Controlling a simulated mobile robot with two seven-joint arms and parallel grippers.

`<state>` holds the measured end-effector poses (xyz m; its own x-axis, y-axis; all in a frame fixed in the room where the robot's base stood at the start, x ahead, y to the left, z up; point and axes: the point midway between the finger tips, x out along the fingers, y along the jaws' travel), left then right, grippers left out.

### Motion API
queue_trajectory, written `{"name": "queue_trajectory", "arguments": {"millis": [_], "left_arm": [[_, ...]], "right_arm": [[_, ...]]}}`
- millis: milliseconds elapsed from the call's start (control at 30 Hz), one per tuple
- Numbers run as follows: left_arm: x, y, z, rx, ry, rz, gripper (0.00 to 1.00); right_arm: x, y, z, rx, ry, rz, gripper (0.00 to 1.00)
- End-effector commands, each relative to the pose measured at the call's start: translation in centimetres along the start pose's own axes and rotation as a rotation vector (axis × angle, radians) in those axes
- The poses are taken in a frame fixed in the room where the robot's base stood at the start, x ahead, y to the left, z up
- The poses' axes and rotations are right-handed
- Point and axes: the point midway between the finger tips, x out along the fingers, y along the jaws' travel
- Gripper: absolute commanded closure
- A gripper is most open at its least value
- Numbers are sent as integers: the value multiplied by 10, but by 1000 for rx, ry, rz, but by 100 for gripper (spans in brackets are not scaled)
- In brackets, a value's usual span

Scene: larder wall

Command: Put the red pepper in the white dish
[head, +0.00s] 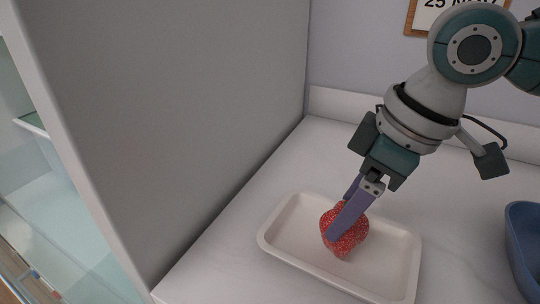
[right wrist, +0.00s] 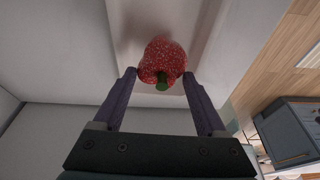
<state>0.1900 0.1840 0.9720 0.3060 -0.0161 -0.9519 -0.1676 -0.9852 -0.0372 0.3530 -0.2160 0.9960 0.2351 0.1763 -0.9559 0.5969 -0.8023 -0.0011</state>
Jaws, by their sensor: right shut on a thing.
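The red pepper (head: 348,243) is speckled and sits within the outline of the white dish (head: 282,264), a shallow rectangular tray on the counter. My right gripper (head: 342,228) reaches down over the dish and is shut on the pepper. In the right wrist view the pepper (right wrist: 162,60), with its green stem, is between the two purple fingertips (right wrist: 160,75). I cannot tell for sure whether the pepper touches the dish floor. My left gripper is not in view.
A tall grey panel (head: 190,110) stands close to the left of the dish. A blue container (head: 524,240) is at the right edge. The white counter (head: 460,230) is clear between the dish and that container. Glass shelves (head: 60,210) are at the far left.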

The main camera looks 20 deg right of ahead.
Motion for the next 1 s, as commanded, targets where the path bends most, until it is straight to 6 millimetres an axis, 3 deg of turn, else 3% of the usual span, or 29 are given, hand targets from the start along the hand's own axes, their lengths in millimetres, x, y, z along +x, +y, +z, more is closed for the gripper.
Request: {"name": "queue_trajectory", "arguments": {"millis": [400,433,667,1000], "left_arm": [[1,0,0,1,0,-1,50],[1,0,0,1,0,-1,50],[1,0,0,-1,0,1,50],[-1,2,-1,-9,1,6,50]], "right_arm": [[7,0,2,0,1,1,90],[8,0,2,0,1,1,25],[8,0,2,0,1,1,0],[-1,1,1,0,2,2,0]]}}
